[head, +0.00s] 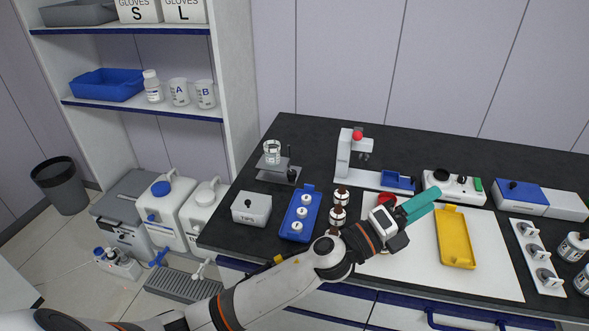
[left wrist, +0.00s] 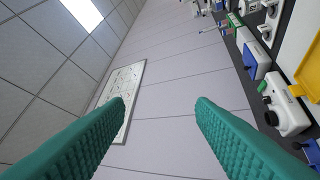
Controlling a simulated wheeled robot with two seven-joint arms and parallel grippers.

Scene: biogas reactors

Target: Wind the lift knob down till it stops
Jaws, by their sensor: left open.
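A small lift stand (head: 270,178) with a dark base stands at the back left of the black bench. A glass beaker (head: 272,152) sits on its upper plate. A black knob (head: 291,173) shows at the stand's right side; its turn position is too small to tell. My left gripper (head: 420,204) has teal fingers and is over the white mat, well to the right of the stand and apart from it. In the left wrist view its fingers (left wrist: 160,120) are wide apart and empty, facing the wall and ceiling. My right gripper is not in view.
A white device with a red knob (head: 357,135) stands at the back middle. A blue tray (head: 300,215), a tips box (head: 251,208) and dark bottles (head: 338,215) stand between the stand and my left arm. A yellow tray (head: 455,238) lies on the mat (head: 490,270).

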